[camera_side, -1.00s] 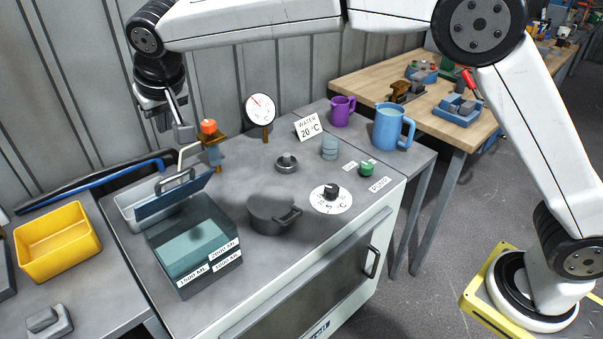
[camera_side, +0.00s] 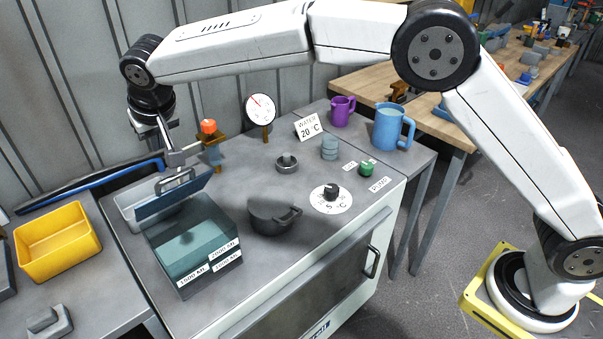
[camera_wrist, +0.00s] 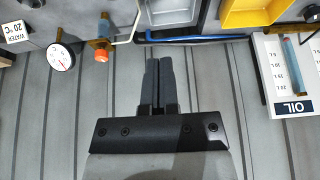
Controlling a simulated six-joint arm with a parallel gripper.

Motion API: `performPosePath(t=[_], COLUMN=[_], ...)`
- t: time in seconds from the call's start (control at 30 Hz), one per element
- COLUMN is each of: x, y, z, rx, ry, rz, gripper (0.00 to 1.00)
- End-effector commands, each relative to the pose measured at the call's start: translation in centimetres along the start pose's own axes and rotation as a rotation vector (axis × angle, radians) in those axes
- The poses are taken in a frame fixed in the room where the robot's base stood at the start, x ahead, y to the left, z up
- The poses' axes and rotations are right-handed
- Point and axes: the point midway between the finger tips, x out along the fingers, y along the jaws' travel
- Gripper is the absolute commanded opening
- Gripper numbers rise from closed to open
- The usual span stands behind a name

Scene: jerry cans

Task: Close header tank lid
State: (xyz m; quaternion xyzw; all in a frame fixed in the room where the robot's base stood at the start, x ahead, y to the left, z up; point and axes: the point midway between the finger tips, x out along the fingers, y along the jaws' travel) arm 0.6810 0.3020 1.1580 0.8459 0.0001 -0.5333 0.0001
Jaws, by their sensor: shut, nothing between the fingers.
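The header tank (camera_side: 195,250) is a see-through box of teal water with ML labels, at the left of the bench in the side view. Its blue-grey lid (camera_side: 165,203) stands open, tilted up at the tank's back edge, with a metal handle (camera_side: 172,180) on its rear side. My gripper (camera_side: 177,157) is just above and behind the lid's handle in the side view; whether they touch I cannot tell. In the wrist view my gripper (camera_wrist: 160,62) has its fingers together and empty, against the grey wall panels.
A bent pipe with an orange-topped valve (camera_side: 209,128) stands right of my gripper. A dial gauge (camera_side: 260,109) is further right. A dark pot (camera_side: 268,215) sits right of the tank. A yellow bin (camera_side: 55,240) and a blue bar (camera_side: 95,183) are at the left.

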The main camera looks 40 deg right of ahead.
Motion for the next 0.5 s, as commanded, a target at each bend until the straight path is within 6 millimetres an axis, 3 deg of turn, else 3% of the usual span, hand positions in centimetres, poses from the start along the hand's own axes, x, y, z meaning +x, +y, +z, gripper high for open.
performPosePath(t=[0.37, 0.5], x=[4.7, 4.0], y=[0.1, 0.0], z=[0.0, 0.7], rx=[0.000, -0.001], ry=[-0.001, 0.001], rz=[0.002, 0.000], gripper=[0.00, 0.00])
